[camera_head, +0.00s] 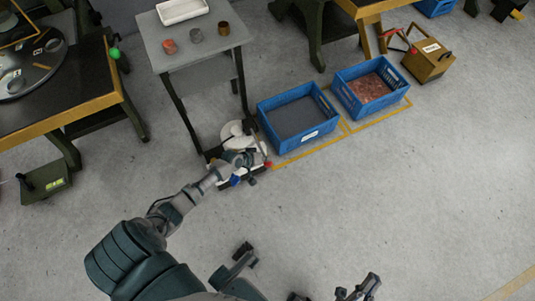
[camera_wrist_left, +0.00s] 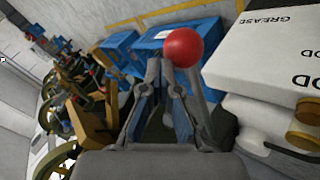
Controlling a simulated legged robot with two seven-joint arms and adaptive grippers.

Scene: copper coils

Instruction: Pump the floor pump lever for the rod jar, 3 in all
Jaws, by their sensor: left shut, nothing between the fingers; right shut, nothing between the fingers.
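The rod jar's pump (camera_head: 237,133) is a white unit on the floor beside the grey table's leg. In the left wrist view its white body (camera_wrist_left: 270,50) shows the words "GREASE" and "ROD" at the right. The lever's red ball knob (camera_head: 268,165) is low at its right side; the knob (camera_wrist_left: 184,47) also shows large by the fingertips in the left wrist view. My left gripper (camera_head: 245,165) is shut and empty, close to the knob; I cannot tell if they touch. My right gripper (camera_head: 360,288) is shut and empty at the bottom edge, far from the pump.
Two blue crates stand right of the pump, one with grey contents (camera_head: 330,110) and one with copper pieces (camera_head: 340,88). A grey table (camera_head: 195,52) stands behind the pump. A green box (camera_head: 45,182) is on the floor at left. The floor to the right is clear.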

